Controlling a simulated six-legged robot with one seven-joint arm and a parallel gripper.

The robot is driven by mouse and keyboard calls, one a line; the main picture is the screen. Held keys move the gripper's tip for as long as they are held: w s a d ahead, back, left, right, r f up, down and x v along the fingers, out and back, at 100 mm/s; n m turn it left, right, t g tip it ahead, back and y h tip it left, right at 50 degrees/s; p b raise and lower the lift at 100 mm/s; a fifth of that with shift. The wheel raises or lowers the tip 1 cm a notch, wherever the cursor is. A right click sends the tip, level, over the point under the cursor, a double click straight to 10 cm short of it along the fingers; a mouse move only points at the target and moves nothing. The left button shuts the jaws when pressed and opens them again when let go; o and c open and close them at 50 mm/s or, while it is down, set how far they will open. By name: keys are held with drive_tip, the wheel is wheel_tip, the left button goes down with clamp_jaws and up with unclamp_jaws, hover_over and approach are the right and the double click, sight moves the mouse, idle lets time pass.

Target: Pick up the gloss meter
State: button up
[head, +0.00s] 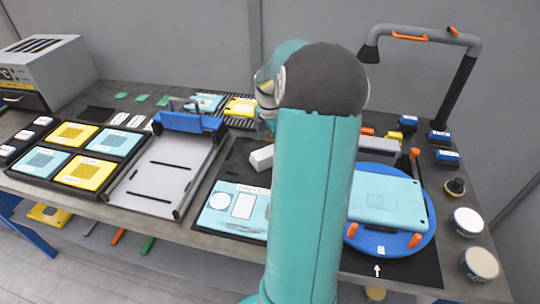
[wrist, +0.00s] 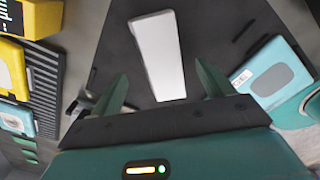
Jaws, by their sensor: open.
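A plain white block (head: 262,157), which looks like the gloss meter though I read no label on it, lies on a dark mat beside a teal labelled panel. In the wrist view the white block (wrist: 158,55) lies lengthwise ahead of the jaws, its near end between the two fingers. My gripper (wrist: 162,85) is open, with a finger to each side and nothing held. Clear space shows between each finger and the block. In the head view my arm hides most of the gripper.
A grey tray (head: 150,175) with a blue clamp bar (head: 188,122) stands left of the block. Yellow and teal panels (head: 72,135) lie further left. A blue round turntable (head: 415,248) bearing a teal panel (head: 388,197) is at right, with a grey hose arm (head: 465,75) behind.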

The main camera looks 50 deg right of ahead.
sight(269, 149)
wheel_tip(269, 149, down, 5)
drive_tip(key=shift+f, duration=0.15)
drive_tip(key=shift+w, duration=0.1)
drive_tip(key=c, duration=1.3)
